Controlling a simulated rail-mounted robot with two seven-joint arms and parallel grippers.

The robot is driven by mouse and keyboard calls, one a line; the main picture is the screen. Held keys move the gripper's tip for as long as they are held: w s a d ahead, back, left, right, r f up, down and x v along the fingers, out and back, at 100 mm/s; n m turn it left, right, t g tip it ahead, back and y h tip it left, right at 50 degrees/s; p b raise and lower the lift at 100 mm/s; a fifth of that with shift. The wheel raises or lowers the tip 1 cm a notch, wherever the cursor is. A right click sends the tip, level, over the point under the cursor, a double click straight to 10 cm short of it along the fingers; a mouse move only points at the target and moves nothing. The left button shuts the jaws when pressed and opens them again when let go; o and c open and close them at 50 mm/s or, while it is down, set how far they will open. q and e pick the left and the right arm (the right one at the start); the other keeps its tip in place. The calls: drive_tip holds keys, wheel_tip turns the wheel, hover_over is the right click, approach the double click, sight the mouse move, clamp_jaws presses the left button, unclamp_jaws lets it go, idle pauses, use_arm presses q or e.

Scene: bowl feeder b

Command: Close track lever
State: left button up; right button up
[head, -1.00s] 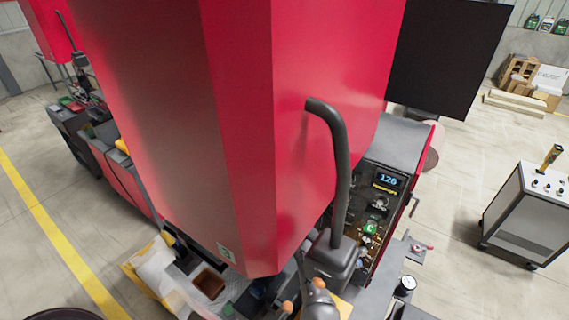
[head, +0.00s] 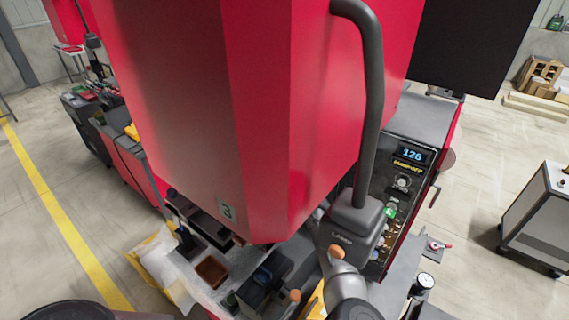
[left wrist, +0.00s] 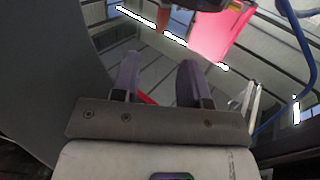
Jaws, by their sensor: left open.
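My left gripper (left wrist: 157,78) shows in the left wrist view, its two dark fingers apart with nothing held between them. It cannot be made out in the head view. No other lever is clearly identifiable, and the large red housing (head: 215,120) hides much of the machine. My right gripper is not in view.
A control panel (head: 403,182) with a lit display is on the machine's right side. A dark bent tube (head: 373,90) rises from a grey block in front of it. A dial gauge (head: 425,281) stands near the lower right. A grey cabinet (head: 540,215) stands farther right, with open floor between.

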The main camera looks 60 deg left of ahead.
use_arm(q)
drive_tip(key=shift+x, duration=4.9)
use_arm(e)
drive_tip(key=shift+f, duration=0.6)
use_arm(q)
drive_tip(key=shift+s, duration=0.1)
drive_tip(key=shift+c, duration=0.5)
clamp_jaws()
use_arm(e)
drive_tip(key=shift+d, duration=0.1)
